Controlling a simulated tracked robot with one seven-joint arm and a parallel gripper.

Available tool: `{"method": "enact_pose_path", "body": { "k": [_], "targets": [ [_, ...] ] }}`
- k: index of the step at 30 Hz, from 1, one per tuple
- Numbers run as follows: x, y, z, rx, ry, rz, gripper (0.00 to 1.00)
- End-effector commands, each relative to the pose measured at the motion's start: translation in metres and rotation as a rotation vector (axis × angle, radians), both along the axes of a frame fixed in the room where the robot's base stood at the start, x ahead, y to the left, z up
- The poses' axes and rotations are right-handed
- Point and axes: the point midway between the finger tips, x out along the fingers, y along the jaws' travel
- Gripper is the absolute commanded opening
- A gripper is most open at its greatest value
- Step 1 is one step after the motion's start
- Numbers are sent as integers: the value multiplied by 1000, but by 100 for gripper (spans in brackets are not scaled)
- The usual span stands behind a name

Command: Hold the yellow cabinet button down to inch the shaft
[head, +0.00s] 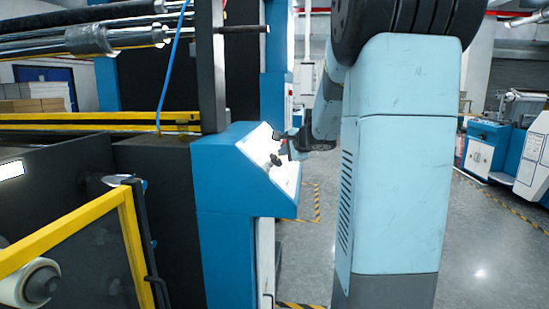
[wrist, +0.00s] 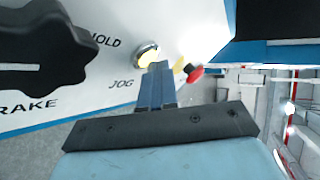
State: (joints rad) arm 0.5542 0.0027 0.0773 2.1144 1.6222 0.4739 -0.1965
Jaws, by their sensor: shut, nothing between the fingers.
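The yellow button (wrist: 146,57) sits in a silver ring on the white sloping panel, above the JOG label in the wrist view. My gripper (wrist: 158,67) is shut and empty, with its fingertips at the lower right edge of the button and covering part of it. I cannot tell whether they touch or press it. In the head view my gripper (head: 286,144) is at the panel face of the blue cabinet (head: 235,210), and the yellow button cannot be made out there. Metal shafts and rollers (head: 90,40) run across the upper left; which one the button turns is not shown.
A red mushroom button (wrist: 194,73) on a yellow base is close right of my fingers. A large black brake knob (wrist: 45,48) is to the left. A yellow-framed guard (head: 70,235) stands front left. The grey floor (head: 480,255) at right is open.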

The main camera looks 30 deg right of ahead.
Motion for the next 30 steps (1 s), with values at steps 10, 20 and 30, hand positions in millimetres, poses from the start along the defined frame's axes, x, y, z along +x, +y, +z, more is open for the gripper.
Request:
{"method": "enact_pose_path", "body": {
  "k": [10,20,30],
  "targets": [
    [-4,-6,7,-1,-1,0,0],
    [-6,-9,11,0,0,0,0],
    [-12,-17,21,-1,-2,0,0]
  ]
}}
